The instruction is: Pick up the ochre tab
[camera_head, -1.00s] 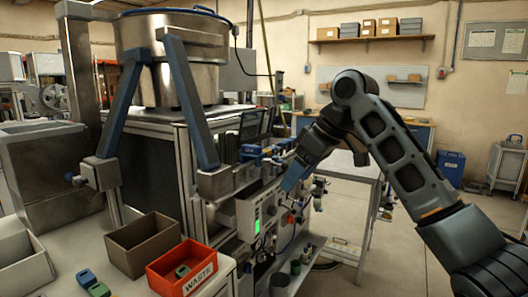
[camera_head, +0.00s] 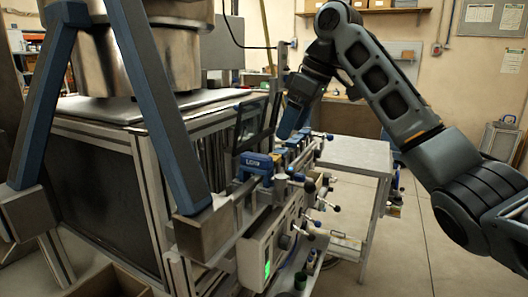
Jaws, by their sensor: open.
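My gripper (camera_head: 288,128) is at upper centre, pointing down over a row of small fixtures on the machine's front rail. Its fingers are seen edge-on, and nothing shows held between them. A small ochre-looking patch, perhaps the ochre tab (camera_head: 278,155), shows just below the fingertips among blue blocks. It is too small to make out its shape, and the gripper seems apart from it. A blue block marked LOW (camera_head: 257,161) sits left of it on the same rail.
A blue-and-grey slanted strut (camera_head: 150,105) stands at left in front of a large metal bowl (camera_head: 175,50). Several levers with dark and blue knobs (camera_head: 310,187) stick out from the rail. A grey side table (camera_head: 355,155) is behind at right. Open floor lies right.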

